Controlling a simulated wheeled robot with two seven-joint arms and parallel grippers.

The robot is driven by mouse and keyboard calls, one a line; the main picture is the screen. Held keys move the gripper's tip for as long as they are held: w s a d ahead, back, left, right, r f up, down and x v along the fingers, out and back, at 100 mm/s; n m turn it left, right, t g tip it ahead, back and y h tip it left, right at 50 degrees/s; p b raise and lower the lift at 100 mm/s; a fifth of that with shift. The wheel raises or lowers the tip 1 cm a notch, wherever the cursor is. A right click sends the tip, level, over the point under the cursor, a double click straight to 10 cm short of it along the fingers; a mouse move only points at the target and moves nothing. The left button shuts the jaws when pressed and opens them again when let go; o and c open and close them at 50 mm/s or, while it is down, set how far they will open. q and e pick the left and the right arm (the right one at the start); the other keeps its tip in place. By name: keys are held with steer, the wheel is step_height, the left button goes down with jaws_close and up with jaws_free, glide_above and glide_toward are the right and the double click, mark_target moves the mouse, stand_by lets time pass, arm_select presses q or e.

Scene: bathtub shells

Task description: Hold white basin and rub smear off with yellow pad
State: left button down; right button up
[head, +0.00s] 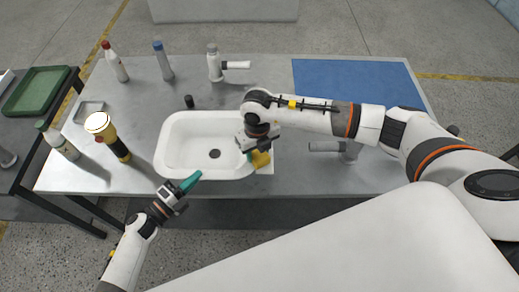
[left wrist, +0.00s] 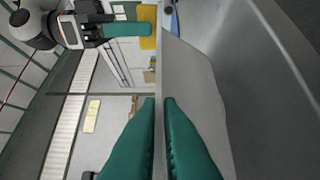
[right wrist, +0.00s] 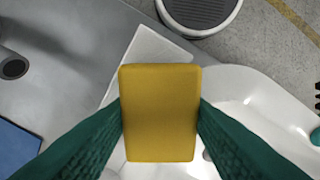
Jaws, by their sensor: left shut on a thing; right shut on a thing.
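The white basin (head: 180,130) sits on the grey table, with a dark drain in its floor. My left gripper (head: 192,181) is at the basin's front-left rim, its green fingers shut on the thin wall edge; in the left wrist view the basin wall (left wrist: 265,85) rises to the right of the fingers. My right gripper (head: 254,152) is shut on the yellow pad (right wrist: 160,112), held at the right end of the basin; the pad (head: 261,160) is partly hidden in the head view. I cannot tell whether the pad touches the basin. No smear can be made out.
More bottles (head: 115,62) and a faucet (head: 214,65) stand behind. A blue mat (head: 350,80) lies at the back right, and another faucet (head: 350,150) stands right.

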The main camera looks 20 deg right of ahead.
steer(key=shift+s+d, duration=0.3)
steer(key=shift+d, duration=0.35)
steer(key=shift+s+d, duration=0.25)
steer(key=shift+d, duration=0.35)
steer(key=shift+r, duration=4)
arm_select(q)
steer(key=c, duration=1.5)
jaws_free()
steer(key=v, duration=1.2)
steer(key=shift+f, duration=0.1)
